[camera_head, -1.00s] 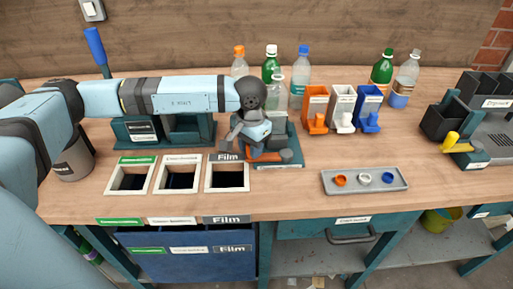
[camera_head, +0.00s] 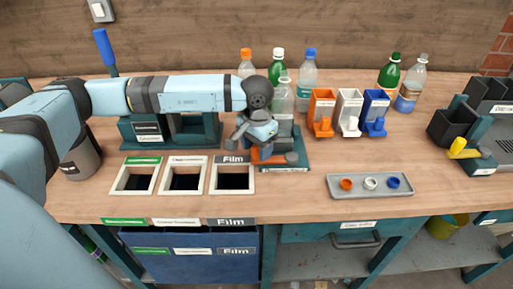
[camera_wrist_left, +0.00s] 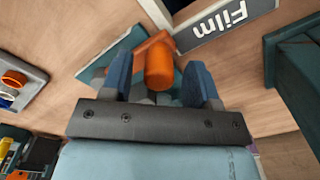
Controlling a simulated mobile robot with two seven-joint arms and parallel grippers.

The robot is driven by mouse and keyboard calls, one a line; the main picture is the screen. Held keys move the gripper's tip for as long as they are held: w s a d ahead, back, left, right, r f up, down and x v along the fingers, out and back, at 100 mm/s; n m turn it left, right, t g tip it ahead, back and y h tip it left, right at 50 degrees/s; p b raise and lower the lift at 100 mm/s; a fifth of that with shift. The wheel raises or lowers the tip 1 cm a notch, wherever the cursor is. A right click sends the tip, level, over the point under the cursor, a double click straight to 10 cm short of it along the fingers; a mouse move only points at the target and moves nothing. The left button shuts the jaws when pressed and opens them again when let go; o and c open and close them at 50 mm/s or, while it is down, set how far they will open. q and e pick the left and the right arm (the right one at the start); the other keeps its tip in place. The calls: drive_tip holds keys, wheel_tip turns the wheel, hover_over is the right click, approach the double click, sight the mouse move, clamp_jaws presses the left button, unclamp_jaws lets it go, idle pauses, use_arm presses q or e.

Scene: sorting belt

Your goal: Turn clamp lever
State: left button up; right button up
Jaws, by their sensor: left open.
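A clear bottle (camera_head: 283,97) stands at this base. In the left wrist view the orange lever (camera_wrist_left: 159,66) shows between the two blue fingers. My left gripper (camera_head: 257,145) is open around the lever, pointing down at it; it also shows in the left wrist view (camera_wrist_left: 162,80). I cannot tell whether the fingers touch the lever. The gripper hides part of the clamp in the head view. My right gripper is not in view.
Three framed openings lie in front, the nearest labelled Film (camera_head: 233,191). A grey tray (camera_head: 338,192) with three caps is at the right. Orange, white and blue dispensers (camera_head: 349,105) stand behind it. Several bottles line the back. The table between the clamp and tray is clear.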

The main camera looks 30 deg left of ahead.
use_arm(q)
wheel_tip(320, 180, up, 13)
drive_tip(key=p, duration=0.1)
drive_tip(key=shift+r, duration=0.15)
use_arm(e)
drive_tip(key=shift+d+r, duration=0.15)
use_arm(q)
drive_tip(key=shift+s, duration=0.1)
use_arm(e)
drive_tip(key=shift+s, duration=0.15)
